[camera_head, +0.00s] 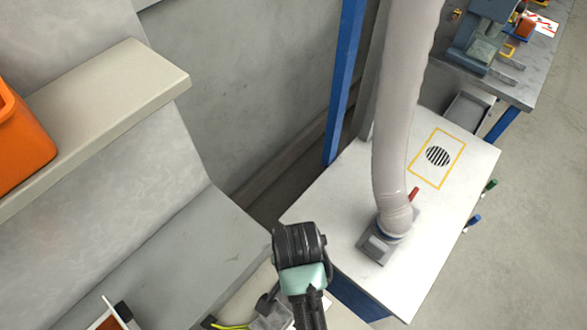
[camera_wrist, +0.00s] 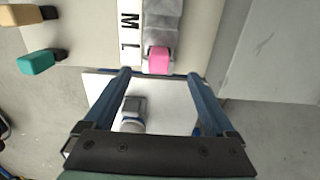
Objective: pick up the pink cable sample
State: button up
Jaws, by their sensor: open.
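The pink cable sample (camera_wrist: 158,60) shows in the wrist view as a small pink block at the lower end of a grey strip (camera_wrist: 161,25), beside a white strip marked M and L (camera_wrist: 130,30). My gripper (camera_wrist: 158,76) is open, with its two blue fingers spread. In the picture the pink piece lies between the fingertips and just beyond them. I cannot tell the height gap, and no contact shows. I cannot make out the pink piece in the head view, where my dark and teal arm (camera_head: 302,275) reaches down at the bottom centre.
A teal block (camera_wrist: 36,62) and a tan block (camera_wrist: 22,15) stick out at the left in the wrist view. A white table (camera_head: 330,215) with a grey hose (camera_head: 405,100) is right of my arm. An orange bin (camera_head: 22,145) sits on a shelf at left.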

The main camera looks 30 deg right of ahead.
notch_tip(320, 180, down, 4)
jog(key=shift+s+a+f+p, duration=0.1)
jog(key=shift+f+p, duration=0.1)
jog(key=shift+f, duration=1.05)
jog(key=shift+s+a+f+p, duration=0.1)
jog(key=shift+f+p, duration=0.1)
jog(key=shift+f, duration=1.05)
grip_shut()
